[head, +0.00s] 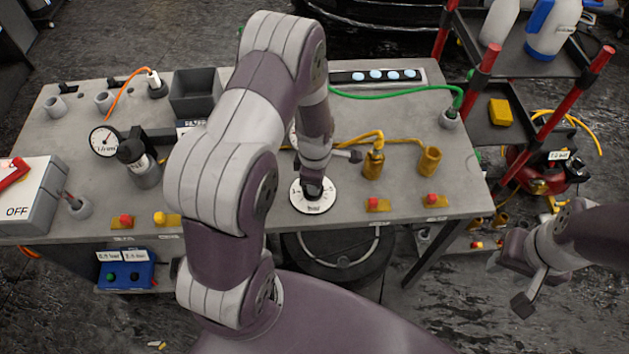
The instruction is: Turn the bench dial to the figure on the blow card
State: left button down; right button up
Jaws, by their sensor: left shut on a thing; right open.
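The bench dial (313,207) is a white round plate with dark marks and "bar" lettering, near the front edge of the grey bench. My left gripper (312,186) points down over its middle and is shut on the dial's knob, which it mostly hides. The pointer's setting cannot be read. Two small white cards (122,256) stand on a blue box below the bench at left. Another white card (559,156) is by the red compressor at right. Their print is small, and I cannot tell which is the blow card. My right gripper (509,284) is open and empty, right of the bench.
A pressure gauge (105,141), a dark regulator (138,162) and an OFF switch box (28,200) are at the bench's left. Brass fittings (373,163) with a yellow hose stand right of the dial. A shelf rack (500,115) stands at right.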

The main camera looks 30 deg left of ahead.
pick_arm(q)
jog(key=shift+w+n, duration=0.1)
jog(key=shift+n, duration=0.5)
jog(key=c, duration=1.1)
grip_release()
notch_tip(320, 180, up, 13)
jog(key=b, duration=0.1)
jog(key=shift+b, duration=0.3)
jog(key=shift+f, duration=0.15)
